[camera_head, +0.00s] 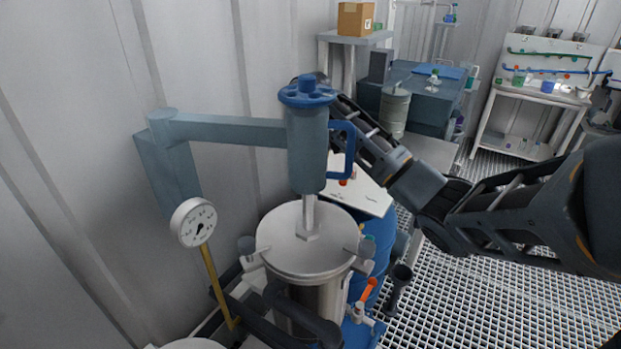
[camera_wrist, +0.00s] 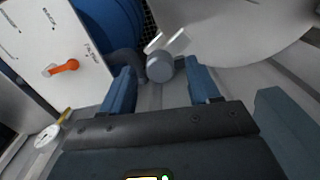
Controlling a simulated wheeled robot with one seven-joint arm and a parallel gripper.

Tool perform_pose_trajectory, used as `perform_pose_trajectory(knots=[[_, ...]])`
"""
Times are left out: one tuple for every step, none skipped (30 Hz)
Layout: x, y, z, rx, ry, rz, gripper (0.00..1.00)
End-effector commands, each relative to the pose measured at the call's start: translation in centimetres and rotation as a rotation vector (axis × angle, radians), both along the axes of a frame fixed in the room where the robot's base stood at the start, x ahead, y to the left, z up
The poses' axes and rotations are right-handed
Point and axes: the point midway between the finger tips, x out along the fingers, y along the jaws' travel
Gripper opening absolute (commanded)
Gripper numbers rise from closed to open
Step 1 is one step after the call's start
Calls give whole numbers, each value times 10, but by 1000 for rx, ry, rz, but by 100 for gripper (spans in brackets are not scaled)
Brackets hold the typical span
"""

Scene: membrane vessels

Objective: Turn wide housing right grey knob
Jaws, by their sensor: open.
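The wide housing (camera_head: 290,245) is a metal cylinder with a flat round lid, under a blue column in the head view. One grey knob (camera_head: 246,245) sits at the lid's left edge and another grey knob (camera_head: 367,246) at its right edge. In the wrist view a round grey knob (camera_wrist: 160,66) stands beside a pale bracket and a large pale round surface. My gripper (camera_wrist: 160,82) is open, with one blue finger on each side of this knob; I cannot tell whether they touch it. In the head view my gripper is hidden behind the blue column.
The blue column (camera_head: 307,140) with its handle rises over the lid, close to my arm. A gauge (camera_head: 194,222) stands at left. A white panel (camera_wrist: 62,50) with an orange lever and a blue drum (camera_wrist: 112,22) are near the gripper. Grating floor lies open at right.

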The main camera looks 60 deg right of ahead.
Motion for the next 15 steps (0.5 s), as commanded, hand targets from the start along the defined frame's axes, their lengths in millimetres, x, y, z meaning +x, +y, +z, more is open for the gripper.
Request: perform_pose_trajectory(knots=[[0, -2, 7, -5, -1, 0, 61], [-1, -3, 10, -6, 0, 0, 61], [-1, -3, 15, -7, 1, 0, 61], [-2, -2, 18, -6, 4, 0, 61], [-1, -3, 24, -6, 2, 0, 61], [-1, -2, 30, -6, 1, 0, 61], [-1, -2, 34, -6, 1, 0, 61], [-1, -2, 38, -5, 2, 1, 61], [-1, -2, 43, -6, 3, -1, 61], [-2, -2, 46, -4, 4, 0, 61], [-1, -2, 50, -5, 3, -1, 61], [-1, -1, 55, -4, 3, 0, 61], [-1, -1, 57, -4, 3, 0, 61], [-1, -1, 60, -2, 2, 0, 61], [-1, -1, 63, -2, 2, -1, 61]])
